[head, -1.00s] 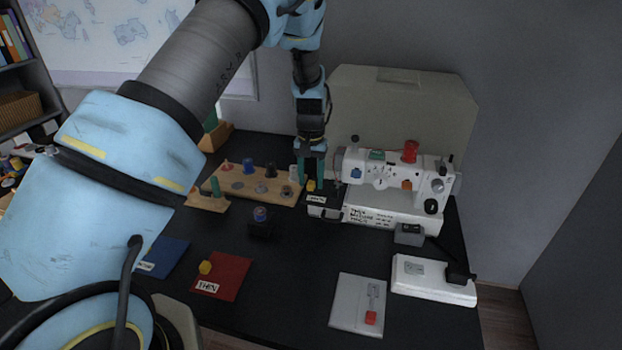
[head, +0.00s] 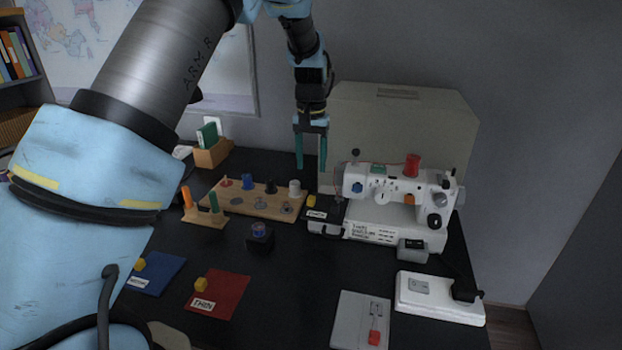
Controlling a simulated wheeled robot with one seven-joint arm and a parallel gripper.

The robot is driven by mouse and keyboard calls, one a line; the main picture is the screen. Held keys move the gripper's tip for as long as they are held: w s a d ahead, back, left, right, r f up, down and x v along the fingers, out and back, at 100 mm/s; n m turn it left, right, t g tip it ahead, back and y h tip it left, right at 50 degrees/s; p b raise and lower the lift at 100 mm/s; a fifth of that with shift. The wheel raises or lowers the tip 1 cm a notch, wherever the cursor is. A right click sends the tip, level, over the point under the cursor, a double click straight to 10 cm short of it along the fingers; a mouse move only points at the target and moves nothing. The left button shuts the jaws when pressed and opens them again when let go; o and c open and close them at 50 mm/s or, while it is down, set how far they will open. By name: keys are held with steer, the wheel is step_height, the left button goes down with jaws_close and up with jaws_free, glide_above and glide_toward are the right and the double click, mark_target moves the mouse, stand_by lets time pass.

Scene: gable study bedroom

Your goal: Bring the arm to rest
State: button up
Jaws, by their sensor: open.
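My gripper (head: 311,165) has two teal fingers pointing down, spread apart with nothing between them. It hangs above the back of the black table, left of the white sewing machine (head: 400,195) and in front of its beige cover (head: 410,120). A small yellow block (head: 311,201) rests below the fingers on the labelled dark part at the machine's left end. The fingers are apart from the block.
A wooden spool board (head: 240,203) and a stand with orange and green handles (head: 203,217) lie to the left. In front are a blue mat (head: 160,273), a red mat (head: 226,296), a grey switch plate (head: 350,318) and a white power strip (head: 440,299).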

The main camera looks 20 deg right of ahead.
steer(key=a+r+n, duration=0.2)
steer(key=a, duration=0.9)
steer(key=a+r+n, duration=0.2)
steer(key=a, duration=1)
steer(key=s+a+f+n+t, duration=0.1)
steer(key=s+a+n, duration=0.1)
steer(key=s+a, duration=1)
steer(key=a, duration=0.2)
steer(key=shift+a+n+t, duration=0.3)
steer(key=shift+a+n, duration=0.05)
steer(key=shift+n, duration=0.05)
